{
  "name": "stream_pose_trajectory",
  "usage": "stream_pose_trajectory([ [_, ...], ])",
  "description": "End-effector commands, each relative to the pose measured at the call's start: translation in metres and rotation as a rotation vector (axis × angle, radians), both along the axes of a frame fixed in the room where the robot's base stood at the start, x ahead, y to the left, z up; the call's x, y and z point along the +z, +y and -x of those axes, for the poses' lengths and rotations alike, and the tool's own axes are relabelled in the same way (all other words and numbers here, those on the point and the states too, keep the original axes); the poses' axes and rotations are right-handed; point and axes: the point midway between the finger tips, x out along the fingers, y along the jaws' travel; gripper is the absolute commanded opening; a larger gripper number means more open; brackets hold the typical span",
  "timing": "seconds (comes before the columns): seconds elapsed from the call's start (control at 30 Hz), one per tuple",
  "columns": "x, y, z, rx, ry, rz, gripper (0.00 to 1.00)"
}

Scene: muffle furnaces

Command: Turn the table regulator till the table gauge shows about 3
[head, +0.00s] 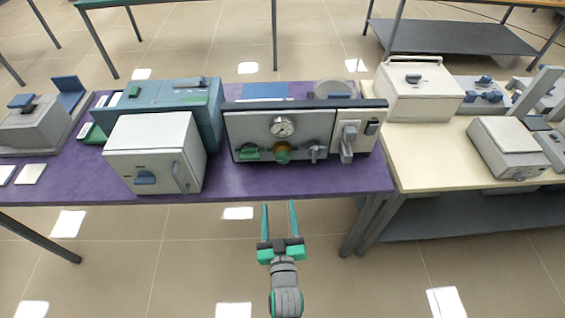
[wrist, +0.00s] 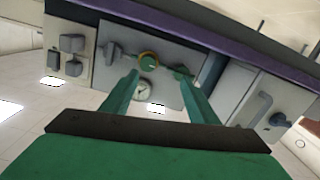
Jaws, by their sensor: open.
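A grey panel unit (head: 240,128) stands on the purple table. Its round white gauge (head: 283,126) sits high on the front, and the needle is too small to read. Directly below the gauge is a round yellow and green knob (head: 283,153), which looks like the regulator. In the wrist view the picture is turned over, with the knob (wrist: 148,59) above the gauge (wrist: 144,90). My gripper (head: 279,206) is open and empty, in front of the table edge and apart from the panel. In the wrist view its fingers (wrist: 158,80) point towards the panel.
A green handle (head: 250,151) and a grey handle (head: 314,151) flank the knob, with a lever box (head: 347,142) further right. A white furnace (head: 150,150) stands left of the panel. The purple table's edge (head: 250,194) lies before my gripper; the floor here is clear.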

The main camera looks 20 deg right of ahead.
Motion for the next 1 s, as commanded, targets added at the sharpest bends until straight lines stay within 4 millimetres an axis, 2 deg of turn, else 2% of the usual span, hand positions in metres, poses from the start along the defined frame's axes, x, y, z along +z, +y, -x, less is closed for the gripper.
stream_pose_trajectory([
  [0.03, 0.008, -0.010, -0.014, -0.010, -0.012, 0.011, 0.54],
  [0.1, 0.014, -0.020, -0.028, -0.019, -0.018, 0.020, 0.54],
  [0.2, 0.021, -0.030, -0.041, -0.027, -0.023, 0.031, 0.54],
  [0.47, 0.025, -0.039, -0.060, -0.031, -0.028, 0.037, 0.54],
  [1.0, 0.025, -0.061, -0.138, -0.030, -0.027, 0.038, 0.54],
])
